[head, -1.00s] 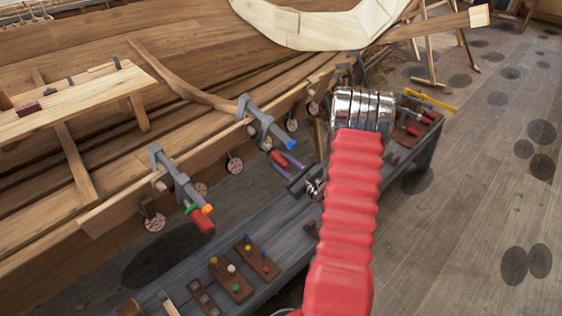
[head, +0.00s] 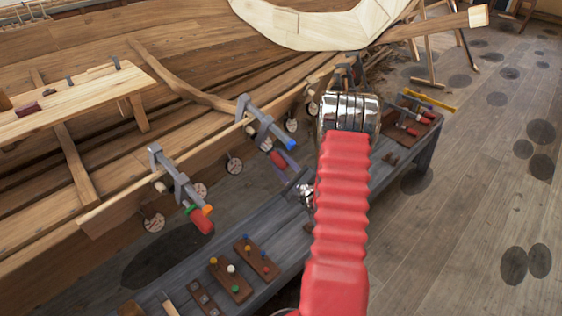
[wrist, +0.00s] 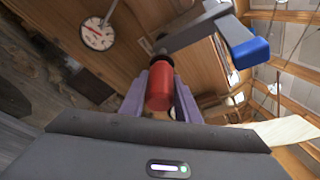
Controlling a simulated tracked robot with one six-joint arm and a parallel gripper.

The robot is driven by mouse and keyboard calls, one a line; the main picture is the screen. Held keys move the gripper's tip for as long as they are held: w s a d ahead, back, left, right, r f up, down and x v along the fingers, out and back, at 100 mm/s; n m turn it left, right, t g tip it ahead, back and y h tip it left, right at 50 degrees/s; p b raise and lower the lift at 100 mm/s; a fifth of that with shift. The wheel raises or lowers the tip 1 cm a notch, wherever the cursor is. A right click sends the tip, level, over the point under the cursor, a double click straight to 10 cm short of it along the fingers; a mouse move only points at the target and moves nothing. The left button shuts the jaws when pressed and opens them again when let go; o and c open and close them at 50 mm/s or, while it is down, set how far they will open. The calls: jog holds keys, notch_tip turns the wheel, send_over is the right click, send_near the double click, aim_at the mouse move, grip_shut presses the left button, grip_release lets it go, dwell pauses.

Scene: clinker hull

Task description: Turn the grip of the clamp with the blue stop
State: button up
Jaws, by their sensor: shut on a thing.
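The clamp (head: 262,122) with the blue stop (head: 290,144) sits on the edge of the boat's plank, left of my arm. Its red grip (head: 277,160) hangs below, partly hidden by my gripper (head: 284,163). In the wrist view the red grip (wrist: 160,88) stands between the two purple fingers of my gripper (wrist: 162,75), which are shut on it. The blue stop (wrist: 248,53) shows at upper right there, apart from the fingers, on the grey clamp bar (wrist: 190,33).
Another clamp (head: 172,172) with an orange stop (head: 207,209) and a red grip (head: 202,222) is at left. A grey bench (head: 205,268) below carries peg boards and, at its far end, red-handled tools (head: 412,130). Round dial discs (head: 234,164) hang along the plank.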

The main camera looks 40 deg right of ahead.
jog(key=shift+w+a, duration=0.1)
jog(key=o, duration=1)
jog(key=shift+o, duration=0.2)
jog(key=shift+s, duration=0.2)
jog(key=s+a+f, duration=0.1)
jog(key=s+a, duration=0.1)
jog(key=s, duration=1.1)
jog(key=shift+f, duration=0.3)
jog(key=shift+s, duration=0.1)
